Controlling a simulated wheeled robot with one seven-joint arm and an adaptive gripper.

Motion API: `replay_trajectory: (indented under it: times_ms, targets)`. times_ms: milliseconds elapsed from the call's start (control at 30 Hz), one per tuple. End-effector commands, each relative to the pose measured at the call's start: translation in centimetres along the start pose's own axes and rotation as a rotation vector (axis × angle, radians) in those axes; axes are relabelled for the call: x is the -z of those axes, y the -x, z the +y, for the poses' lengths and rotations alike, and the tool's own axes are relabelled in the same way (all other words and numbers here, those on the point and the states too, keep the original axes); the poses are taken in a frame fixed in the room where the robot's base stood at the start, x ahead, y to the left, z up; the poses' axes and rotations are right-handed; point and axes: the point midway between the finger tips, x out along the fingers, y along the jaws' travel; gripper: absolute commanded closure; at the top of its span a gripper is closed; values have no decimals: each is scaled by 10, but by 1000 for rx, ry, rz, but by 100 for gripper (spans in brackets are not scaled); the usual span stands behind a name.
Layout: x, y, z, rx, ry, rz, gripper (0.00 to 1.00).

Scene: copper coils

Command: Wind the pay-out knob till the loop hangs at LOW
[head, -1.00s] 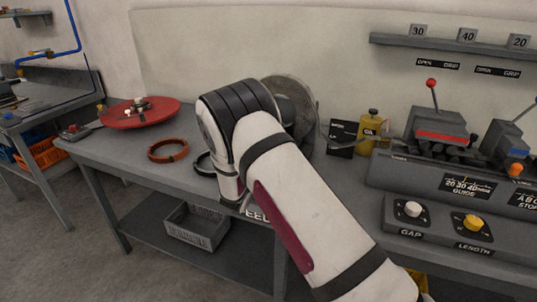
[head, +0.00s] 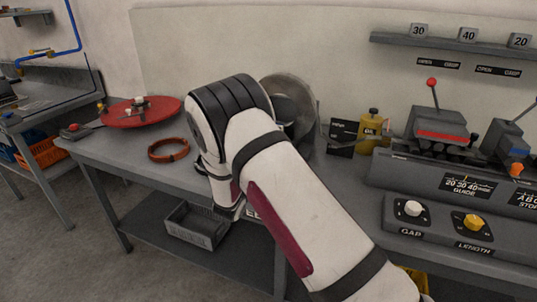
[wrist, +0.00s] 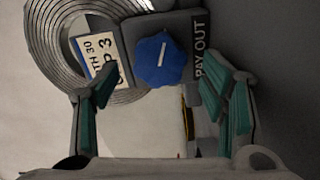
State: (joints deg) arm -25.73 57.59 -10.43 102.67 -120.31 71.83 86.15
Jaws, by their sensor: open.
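The blue pay-out knob (wrist: 161,60) shows in the wrist view, with a white pointer line, on a grey housing beside the label PAY OUT (wrist: 203,52). My gripper (wrist: 165,92) is open. Its two teal-padded fingers are on either side of and below the knob in the picture, and nothing is between them. I cannot tell how far the tips are from the knob. In the head view my arm hides the knob and gripper. A coil on a reel (wrist: 62,40) is behind the housing, and part of the reel (head: 290,92) shows past my arm. I cannot make out the loop or a LOW mark.
A red turntable (head: 160,118) and an orange ring (head: 168,150) are on the bench to the left. An oil can (head: 371,130) and a panel with GAP (head: 412,209) and LENGTH (head: 473,222) knobs are to the right. A grey bin (head: 195,228) is on the lower shelf.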

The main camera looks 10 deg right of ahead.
Motion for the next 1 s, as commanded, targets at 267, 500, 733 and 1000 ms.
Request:
replay_trajectory:
  times_ms: [267,500,733,1000]
  targets:
    - [1,57,0,1,1,2,34]
    - [0,84,0,1,-1,-1,34]
    - [0,88,0,0,-1,-1,34]
    - [-6,85,9,0,-2,-27,34]
